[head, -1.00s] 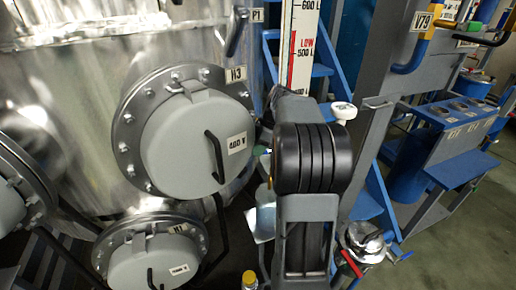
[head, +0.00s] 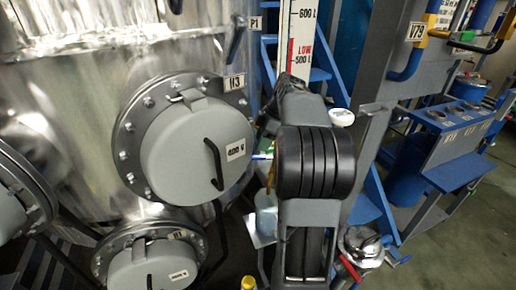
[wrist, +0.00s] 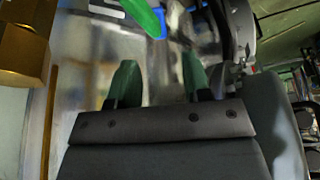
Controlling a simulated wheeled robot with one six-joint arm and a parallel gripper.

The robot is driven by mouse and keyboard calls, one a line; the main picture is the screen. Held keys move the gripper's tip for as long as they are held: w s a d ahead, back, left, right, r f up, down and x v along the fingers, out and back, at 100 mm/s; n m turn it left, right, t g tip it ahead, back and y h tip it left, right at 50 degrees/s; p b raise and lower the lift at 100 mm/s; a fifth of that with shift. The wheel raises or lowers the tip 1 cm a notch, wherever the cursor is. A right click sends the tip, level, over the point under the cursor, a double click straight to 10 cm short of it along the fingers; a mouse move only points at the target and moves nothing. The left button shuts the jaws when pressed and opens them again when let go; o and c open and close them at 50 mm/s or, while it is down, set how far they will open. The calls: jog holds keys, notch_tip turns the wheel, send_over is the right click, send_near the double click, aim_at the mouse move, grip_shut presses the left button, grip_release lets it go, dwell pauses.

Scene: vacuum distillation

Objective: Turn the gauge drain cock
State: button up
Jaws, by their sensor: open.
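My gripper (wrist: 158,82) shows in the wrist view, its two green-tipped fingers apart with nothing between them. A green lever-like piece (wrist: 140,14) with a blue part beside it lies ahead of the fingers at the top of the picture. It may be the drain cock's handle, but it is cut off by the frame. It looks apart from the fingertips. In the head view the level gauge's scale board (head: 301,40), marked LOW and 500 L, rises behind my arm. My arm hides its lower end, and my gripper cannot be made out there.
A steel vessel (head: 80,110) with bolted grey manway covers (head: 195,150) stands left. A brass-coloured block (wrist: 22,45) is close at the wrist view's left. Blue steps (head: 372,205) and a grey post (head: 375,75) are right of my arm. Open floor (head: 455,245) lies far right.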

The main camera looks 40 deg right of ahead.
jog(key=p+v, duration=0.1)
jog(key=v, duration=0.7)
jog(key=shift+s+r, duration=0.1)
jog(key=shift+r, duration=0.05)
